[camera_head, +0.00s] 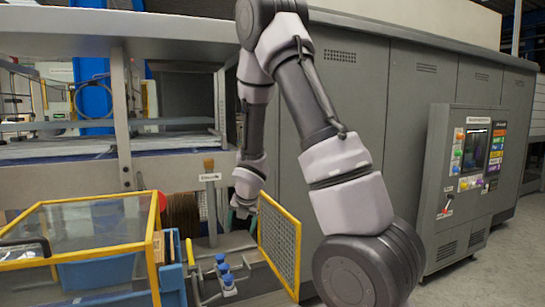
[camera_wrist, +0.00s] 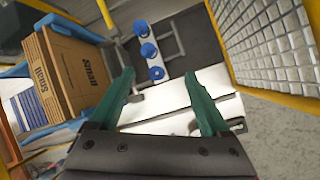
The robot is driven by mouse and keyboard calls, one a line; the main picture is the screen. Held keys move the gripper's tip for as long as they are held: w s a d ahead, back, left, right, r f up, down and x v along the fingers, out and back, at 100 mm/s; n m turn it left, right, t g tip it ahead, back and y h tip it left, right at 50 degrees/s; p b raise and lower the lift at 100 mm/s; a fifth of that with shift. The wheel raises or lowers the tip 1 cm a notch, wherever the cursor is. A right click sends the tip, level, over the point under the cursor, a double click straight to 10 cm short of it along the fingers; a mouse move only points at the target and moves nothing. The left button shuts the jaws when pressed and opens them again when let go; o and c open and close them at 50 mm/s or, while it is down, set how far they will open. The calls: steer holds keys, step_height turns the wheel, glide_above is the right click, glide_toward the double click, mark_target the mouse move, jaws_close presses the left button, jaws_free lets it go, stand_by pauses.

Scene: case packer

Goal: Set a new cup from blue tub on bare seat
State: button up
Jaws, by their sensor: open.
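My gripper (camera_wrist: 159,76) is open, with green fingers spread and nothing seen between them. In the head view it (camera_head: 241,209) hangs beside the yellow-framed mesh panel, partly hidden. The cups (camera_head: 224,267) also show low in the head view. I cannot make out a bare seat. A blue container (camera_head: 95,272), possibly the tub, shows through a clear guard in the head view; its contents cannot be made out.
The yellow-framed mesh panel (camera_wrist: 268,38) stands close on the right. Brown cardboard boxes (camera_wrist: 66,72) stand on the left beside blue rails. In the head view, a yellow-framed clear guard (camera_head: 157,262) is at lower left and a grey control cabinet (camera_head: 463,190) at right.

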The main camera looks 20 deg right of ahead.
steer(key=s+d+r+m+t, duration=0.1)
steer(key=s+d+r+m, duration=0.3)
steer(key=r+m, duration=0.55)
steer(key=s+d+r+m, duration=0.1)
steer(key=s+r+m, duration=0.4)
steer(key=r+m, duration=0.45)
steer(key=s+a+r+m+y, duration=0.1)
steer(key=s+a+r+m, duration=0.1)
steer(key=s+r+m, duration=0.3)
steer(key=s+a+r+m, duration=0.1)
steer(key=s+r+m, duration=0.4)
steer(key=s+m, duration=0.5)
steer(key=shift+s+a+r+m+t+y, duration=0.15)
steer(key=shift+s+a+m+t+y, duration=0.2)
steer(key=shift+s, duration=0.6)
